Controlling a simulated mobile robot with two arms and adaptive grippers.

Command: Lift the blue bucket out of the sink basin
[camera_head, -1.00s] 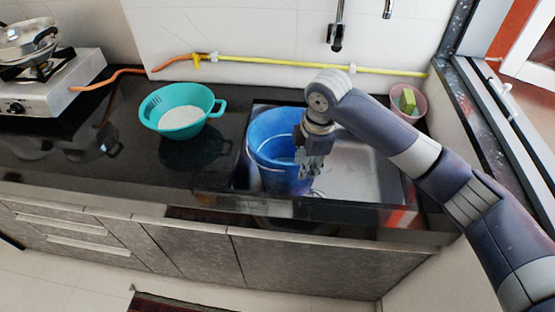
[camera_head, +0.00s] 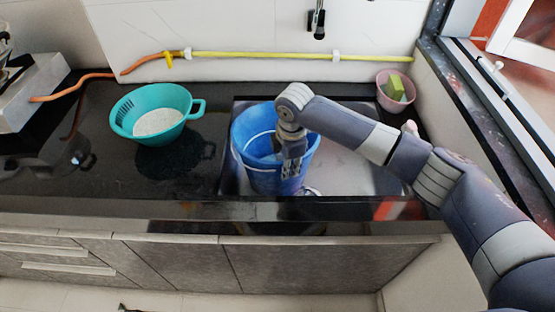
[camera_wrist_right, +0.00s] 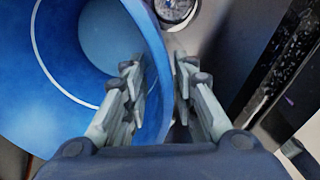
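The blue bucket (camera_head: 262,165) stands in the sink basin (camera_head: 345,180), toward its left side. My right gripper (camera_head: 292,172) is at the bucket's front right rim in the head view. In the right wrist view, my right gripper (camera_wrist_right: 160,95) is open around the bucket wall (camera_wrist_right: 152,60). One finger is inside the bucket and the other is outside, with a narrow gap beside the outer finger. The bucket's inside shows a pale curved line, perhaps its handle. My left gripper is not in view.
A teal strainer (camera_head: 125,118) with white contents sits on the black counter (camera_head: 95,170) left of the sink. A pink pot (camera_head: 386,100) with a green block stands at the back right corner. A yellow hose (camera_head: 260,55) runs along the wall, with a tap (camera_head: 316,28) above.

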